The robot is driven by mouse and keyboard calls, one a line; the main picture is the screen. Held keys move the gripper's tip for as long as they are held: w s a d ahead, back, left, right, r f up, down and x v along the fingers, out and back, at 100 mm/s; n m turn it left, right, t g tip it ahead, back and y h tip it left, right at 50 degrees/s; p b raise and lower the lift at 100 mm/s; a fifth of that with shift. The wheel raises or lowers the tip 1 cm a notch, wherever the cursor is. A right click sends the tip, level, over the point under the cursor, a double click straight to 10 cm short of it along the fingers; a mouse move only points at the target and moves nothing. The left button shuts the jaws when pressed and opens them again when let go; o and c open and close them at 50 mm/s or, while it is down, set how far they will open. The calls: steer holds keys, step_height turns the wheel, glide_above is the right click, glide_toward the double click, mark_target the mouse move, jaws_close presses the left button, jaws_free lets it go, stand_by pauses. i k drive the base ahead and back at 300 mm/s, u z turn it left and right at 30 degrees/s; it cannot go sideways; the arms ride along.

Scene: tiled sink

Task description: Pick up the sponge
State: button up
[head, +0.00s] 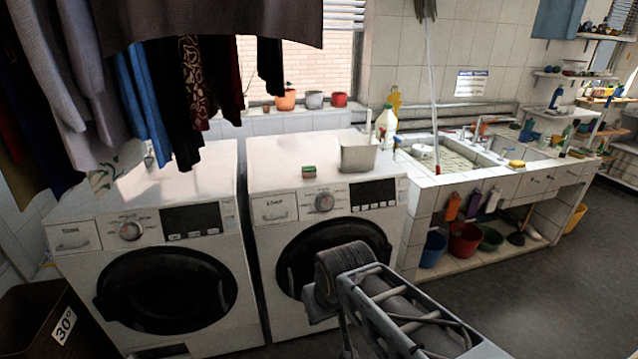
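A small block with a green top and a reddish side (309,172), which looks like a sponge, lies on top of the right washing machine (275,178), near its front edge and left of a grey bin. A small yellow item (516,164), possibly another sponge, lies on the tiled sink's front edge at the right; it is too small to tell for sure. My arm reaches in from the lower right in front of the right machine's door. My gripper's fingers do not show.
The grey bin (358,157) and a white bottle (387,125) stand on the right machine. Clothes (150,85) hang low over the left machine (170,185). A mop handle (433,90) leans at the sink (425,180). Open floor (540,285) lies at the right.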

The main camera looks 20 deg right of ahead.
mark_target(308, 171)
steer(key=z, duration=0.7)
steer(key=i, duration=1.3)
steer(key=u, duration=0.3)
